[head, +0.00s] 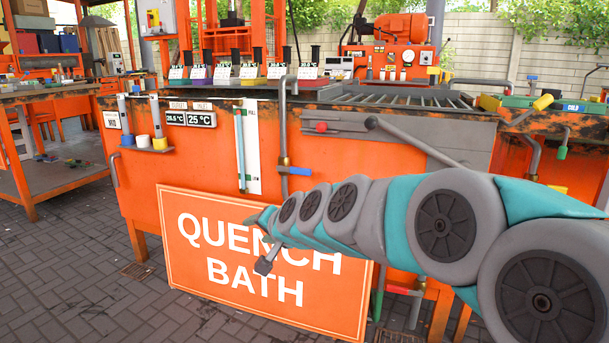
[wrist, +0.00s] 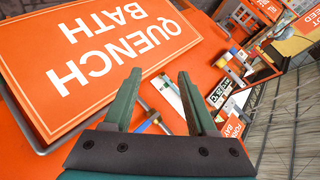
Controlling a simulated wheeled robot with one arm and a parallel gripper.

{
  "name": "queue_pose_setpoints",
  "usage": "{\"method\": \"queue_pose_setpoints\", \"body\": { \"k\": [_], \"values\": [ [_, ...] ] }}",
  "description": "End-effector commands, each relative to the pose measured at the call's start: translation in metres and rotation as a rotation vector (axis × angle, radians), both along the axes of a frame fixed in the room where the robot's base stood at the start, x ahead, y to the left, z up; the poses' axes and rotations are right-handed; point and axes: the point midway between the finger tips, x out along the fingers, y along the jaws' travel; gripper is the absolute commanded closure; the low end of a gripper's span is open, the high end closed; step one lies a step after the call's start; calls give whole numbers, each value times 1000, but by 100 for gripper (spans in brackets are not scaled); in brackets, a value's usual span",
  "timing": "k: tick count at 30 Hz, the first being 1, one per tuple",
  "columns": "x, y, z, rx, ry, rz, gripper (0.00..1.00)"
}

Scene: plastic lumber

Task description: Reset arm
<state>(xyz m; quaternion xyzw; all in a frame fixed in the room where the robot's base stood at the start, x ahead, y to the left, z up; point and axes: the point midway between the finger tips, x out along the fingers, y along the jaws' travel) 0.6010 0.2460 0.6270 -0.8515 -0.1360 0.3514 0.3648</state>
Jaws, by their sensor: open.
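My gripper (wrist: 156,103) shows in the wrist view with its two green fingers apart and nothing between them. In the head view my grey and teal arm reaches in from the right, and my gripper (head: 258,232) is at its far end, in front of the orange quench bath. The orange "QUENCH BATH" sign (head: 205,270) is on the front of the bath, behind the gripper. The sign also fills the upper left of the wrist view (wrist: 60,95), upside down. I cannot tell the gap between gripper and sign.
The orange bath front (head: 140,190) carries temperature displays (head: 190,119), a white gauge strip (head: 250,150) and a grey pipe (head: 284,130). A lever with a grey rod (head: 420,145) sticks out above my arm. A workbench (head: 50,95) stands at the left. The paved floor (head: 75,270) at lower left is clear.

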Motion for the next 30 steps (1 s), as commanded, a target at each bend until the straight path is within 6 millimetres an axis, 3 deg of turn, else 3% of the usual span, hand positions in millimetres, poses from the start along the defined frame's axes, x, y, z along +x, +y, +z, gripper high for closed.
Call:
{"method": "queue_pose_setpoints", "body": {
  "k": [3, 9, 15, 27, 30],
  "values": [
    [-66, -35, -37, -178, 111, 118, 43],
    [-173, -103, -96, -421, 330, 257, 43],
    [-272, -170, -135, -591, 559, 338, 43],
    [-405, -246, -159, -723, 890, 398, 43],
    [-408, -247, -135, -726, 897, 403, 43]
  ]
}}
